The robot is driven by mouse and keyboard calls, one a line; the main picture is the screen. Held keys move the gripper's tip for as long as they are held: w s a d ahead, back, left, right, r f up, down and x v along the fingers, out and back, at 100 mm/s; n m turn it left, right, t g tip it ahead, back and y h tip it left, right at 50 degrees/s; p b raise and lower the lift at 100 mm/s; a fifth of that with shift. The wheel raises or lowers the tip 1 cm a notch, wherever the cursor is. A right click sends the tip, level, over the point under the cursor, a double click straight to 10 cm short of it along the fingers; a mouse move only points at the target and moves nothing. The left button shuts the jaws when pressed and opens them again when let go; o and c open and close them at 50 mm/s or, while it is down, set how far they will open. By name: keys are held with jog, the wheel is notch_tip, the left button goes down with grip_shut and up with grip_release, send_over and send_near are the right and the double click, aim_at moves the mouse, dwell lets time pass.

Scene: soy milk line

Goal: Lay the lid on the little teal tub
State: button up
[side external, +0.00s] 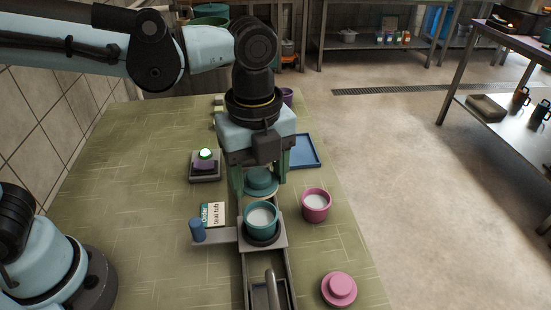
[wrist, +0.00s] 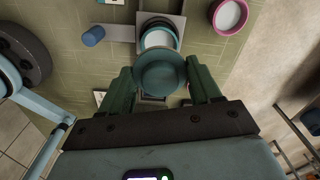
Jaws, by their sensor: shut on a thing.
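The little teal tub (side external: 261,232) stands upright and open on a grey plate, with white liquid inside. It also shows in the wrist view (wrist: 157,26), partly covered by the lid. The teal lid (side external: 261,182) is between the fingers of my gripper (side external: 260,172), which is shut on it. The lid is held roughly level, above and behind the tub in the side view, and is apart from it. In the wrist view the lid (wrist: 160,72) overlaps the near edge of the tub.
An open pink tub (side external: 316,207) stands right of the teal one, and a pink lid (side external: 339,287) lies in front. A blue post (side external: 197,231) and an order card (side external: 212,214) are left. A blue tray (side external: 305,151) lies behind. The green table is clear at left.

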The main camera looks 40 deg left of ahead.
aim_at(259, 203)
jog(key=shift+f, duration=2.85)
jog(key=shift+f, duration=0.55)
jog(key=o, duration=1.2)
jog(key=shift+o, duration=0.2)
jog(key=shift+r, duration=0.1)
jog(key=shift+r, duration=3.45)
